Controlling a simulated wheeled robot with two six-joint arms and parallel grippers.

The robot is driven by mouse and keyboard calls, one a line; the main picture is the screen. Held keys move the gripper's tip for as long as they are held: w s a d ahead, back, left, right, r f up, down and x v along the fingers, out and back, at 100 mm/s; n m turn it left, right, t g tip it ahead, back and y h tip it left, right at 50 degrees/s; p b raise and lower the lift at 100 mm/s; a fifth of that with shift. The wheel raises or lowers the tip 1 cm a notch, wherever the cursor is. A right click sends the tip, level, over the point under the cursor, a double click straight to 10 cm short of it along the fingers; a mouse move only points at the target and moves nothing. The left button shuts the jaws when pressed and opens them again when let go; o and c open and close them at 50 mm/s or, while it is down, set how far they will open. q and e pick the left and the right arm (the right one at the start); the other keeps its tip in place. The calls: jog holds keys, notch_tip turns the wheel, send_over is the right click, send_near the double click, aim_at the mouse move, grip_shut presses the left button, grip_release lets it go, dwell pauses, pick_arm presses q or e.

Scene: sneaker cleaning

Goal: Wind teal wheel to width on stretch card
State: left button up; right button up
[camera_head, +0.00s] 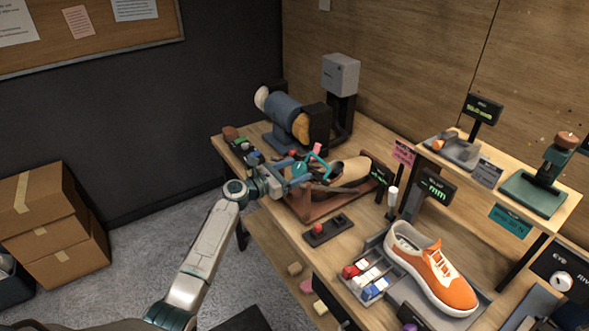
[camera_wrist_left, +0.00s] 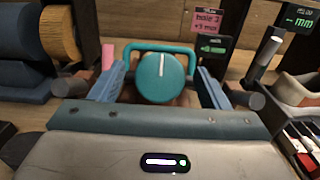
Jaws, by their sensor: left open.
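The teal wheel (camera_wrist_left: 161,78), a round knob with a white mark pointing up, sits between the two blue fingers of my left gripper (camera_wrist_left: 160,88) in the left wrist view. The fingers are apart, with gaps on both sides of the wheel. In the head view my left gripper (camera_head: 297,176) is at the near end of a wooden stretcher (camera_head: 318,207) carrying a tan foot form (camera_head: 352,170). There the gripper partly hides the wheel. A pink card (camera_wrist_left: 208,22) with small print, perhaps the stretch card, stands behind, above a green-lit display (camera_wrist_left: 212,47). My right gripper is not in view.
A teal handle bar (camera_wrist_left: 160,48) arches behind the wheel. A blue motor unit (camera_head: 284,113) stands behind the stretcher. A small switch box (camera_head: 327,230) lies in front. An orange sneaker (camera_head: 432,268) and a tray of coloured blocks (camera_head: 353,286) are to the right.

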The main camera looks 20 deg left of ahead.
pick_arm(q)
jog(key=shift+d, duration=0.1)
jog(key=shift+c, duration=0.2)
jog(key=c, duration=0.9)
jog(key=shift+w+f+b, duration=0.1)
jog(key=shift+f+b, duration=0.05)
jog(key=shift+b, duration=0.3)
jog(key=m+g+h+b, duration=0.1)
jog(key=m+b, duration=0.2)
jog(key=shift+f+h, duration=0.1)
jog(key=shift+h, duration=0.2)
jog(key=shift+m+g+b, duration=0.4)
jog(key=shift+m+b, duration=0.05)
jog(key=shift+m, duration=0.15)
jog(key=shift+r, duration=0.25)
jog(key=o, duration=0.9)
jog(key=shift+o, duration=0.2)
